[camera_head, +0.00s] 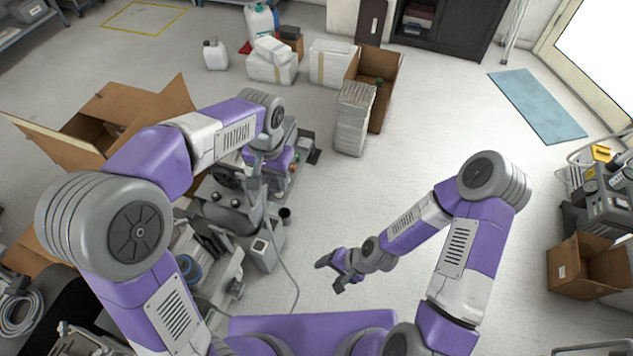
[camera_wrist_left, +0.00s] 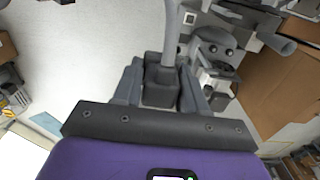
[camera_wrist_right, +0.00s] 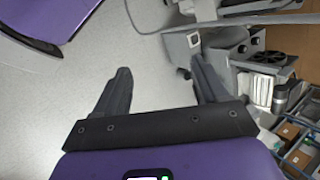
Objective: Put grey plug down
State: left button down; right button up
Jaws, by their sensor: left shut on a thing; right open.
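The grey plug (camera_wrist_left: 160,92) is a blocky piece with a thick grey cable (camera_wrist_left: 170,35) running up from it in the left wrist view. My left gripper (camera_wrist_left: 160,85) is shut on the plug, with one finger on each side. In the head view this gripper (camera_head: 254,180) is above the grey compressor equipment at centre left, and the plug is too small there to make out clearly. My right gripper (camera_head: 331,272) is open and empty above the bare floor, right of the equipment; its spread fingers also show in the right wrist view (camera_wrist_right: 160,85).
A grey box with a socket-like face (camera_head: 262,250) stands at the equipment's right side, with a thin cable (camera_head: 290,270) trailing beside it. An open cardboard box (camera_head: 150,105) is left of the equipment. White wrapped packages (camera_head: 352,118) stand behind. The floor (camera_head: 400,170) at centre right is clear.

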jog(key=w+a+r+m+t+y, duration=0.1)
jog(key=w+a+r+m+y, duration=0.1)
jog(key=w+r+m, duration=0.3)
jog(key=w+a+r+m+t+y, duration=0.1)
jog(key=w+a+r+m+y, duration=0.15)
jog(key=r, duration=0.55)
notch_tip(320, 180, up, 18)
jog(key=w+d+m+t+y, duration=0.1)
jog(key=d+m+t+y, duration=0.15)
jog(key=m, duration=0.75)
jog(key=shift+n+h, duration=0.25)
jog(key=shift+h, duration=0.25)
jog(key=shift+w+r+x, duration=0.1)
jog(key=shift+x, duration=1.9)
jog(key=shift+w+r+x, duration=0.1)
jog(key=shift+r+x, duration=0.05)
jog(key=shift+x, duration=1.9)
jog(key=shift+w+r+x, duration=0.1)
jog(key=shift+x, duration=1.9)
jog(key=c, duration=0.9)
pick_arm(q)
jog(key=c, duration=0.5)
grip_release()
jog(key=shift+c, duration=0.2)
pick_arm(e)
jog(key=shift+w+t, duration=0.1)
jog(key=shift+t, duration=0.15)
jog(key=shift+c, duration=0.9)
